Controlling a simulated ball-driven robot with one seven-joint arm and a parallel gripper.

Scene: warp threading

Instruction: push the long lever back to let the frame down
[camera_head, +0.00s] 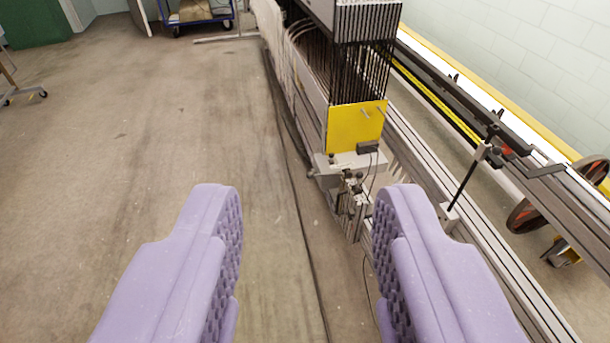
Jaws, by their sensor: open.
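My gripper (307,195) is open and empty, with its two lilac ridged fingers wide apart in the lower part of the view. Bare floor and a dark line along it show between the fingers. A thin black rod (465,183), which looks like the long lever, leans up from the rail to the right of my right finger. It stands beyond the fingertips and apart from them. The machine's tall frame (366,60), with rows of black strips and a yellow plate (355,127), stands ahead, right of centre. The right finger hides part of the rail.
A small metal mechanism (350,190) with cables sits below the yellow plate. A long rail (425,165) runs diagonally along the right, with a beam (520,135) and red-black wheel (530,213) beyond. A blue cart (197,15) stands far back.

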